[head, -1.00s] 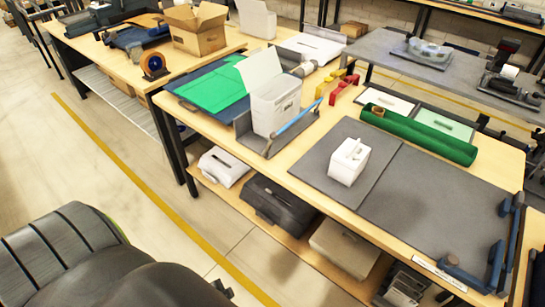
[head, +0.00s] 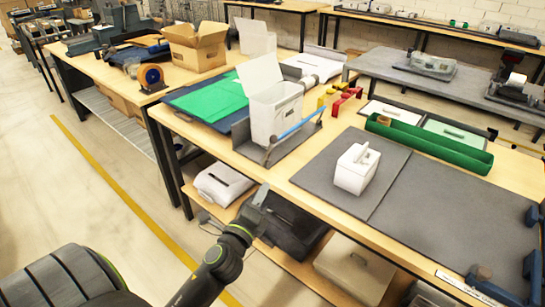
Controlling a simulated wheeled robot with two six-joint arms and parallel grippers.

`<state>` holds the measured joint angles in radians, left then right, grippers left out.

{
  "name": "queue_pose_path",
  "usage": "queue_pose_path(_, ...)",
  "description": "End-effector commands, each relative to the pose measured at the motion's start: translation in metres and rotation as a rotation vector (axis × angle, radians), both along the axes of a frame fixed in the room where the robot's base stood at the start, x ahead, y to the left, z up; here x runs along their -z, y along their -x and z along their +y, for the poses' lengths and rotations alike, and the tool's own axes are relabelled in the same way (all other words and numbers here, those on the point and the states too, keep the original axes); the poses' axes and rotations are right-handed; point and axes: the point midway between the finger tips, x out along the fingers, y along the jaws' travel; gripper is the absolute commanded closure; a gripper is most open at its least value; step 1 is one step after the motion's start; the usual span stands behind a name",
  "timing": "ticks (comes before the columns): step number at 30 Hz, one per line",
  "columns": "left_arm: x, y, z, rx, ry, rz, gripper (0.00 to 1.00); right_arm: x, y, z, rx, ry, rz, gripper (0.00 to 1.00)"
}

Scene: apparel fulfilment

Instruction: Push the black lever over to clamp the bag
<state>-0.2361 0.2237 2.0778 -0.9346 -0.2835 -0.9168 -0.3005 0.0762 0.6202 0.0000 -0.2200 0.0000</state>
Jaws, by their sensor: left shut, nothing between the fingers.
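A white bag (head: 275,112) stands upright in a grey holder (head: 243,138) on the near wooden table, with its upper panel (head: 260,74) raised at the back. A blue bar (head: 298,126) runs along the right side of the bag at the holder's edge. I cannot clearly make out a black lever; a small dark part shows at the bar's near end. My left gripper (head: 262,194) is shut and empty. It is in front of the table's near edge, below and apart from the holder. My right gripper is not in view.
A green sheet (head: 212,97) lies left of the holder. Red and yellow pieces (head: 345,99), a green tray (head: 430,144) and a white box (head: 356,169) on a grey mat (head: 325,160) are to the right. A black case (head: 285,226) sits on the lower shelf.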

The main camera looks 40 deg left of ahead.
Motion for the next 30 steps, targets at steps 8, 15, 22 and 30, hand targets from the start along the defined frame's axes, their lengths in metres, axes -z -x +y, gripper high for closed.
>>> queue_pose_path(8,0.000,-0.001,0.000,0.001,0.004,0.001,1.00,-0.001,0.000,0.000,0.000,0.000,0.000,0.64)
queue_pose_path(15,-0.006,-0.027,0.005,0.002,0.005,-0.001,1.00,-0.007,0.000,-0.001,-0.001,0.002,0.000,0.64)
queue_pose_path(22,-0.012,-0.070,0.014,0.002,0.004,-0.001,1.00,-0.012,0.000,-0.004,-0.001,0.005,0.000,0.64)
queue_pose_path(30,-0.023,-0.107,0.034,0.000,0.001,0.002,1.00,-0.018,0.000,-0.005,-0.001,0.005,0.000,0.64)
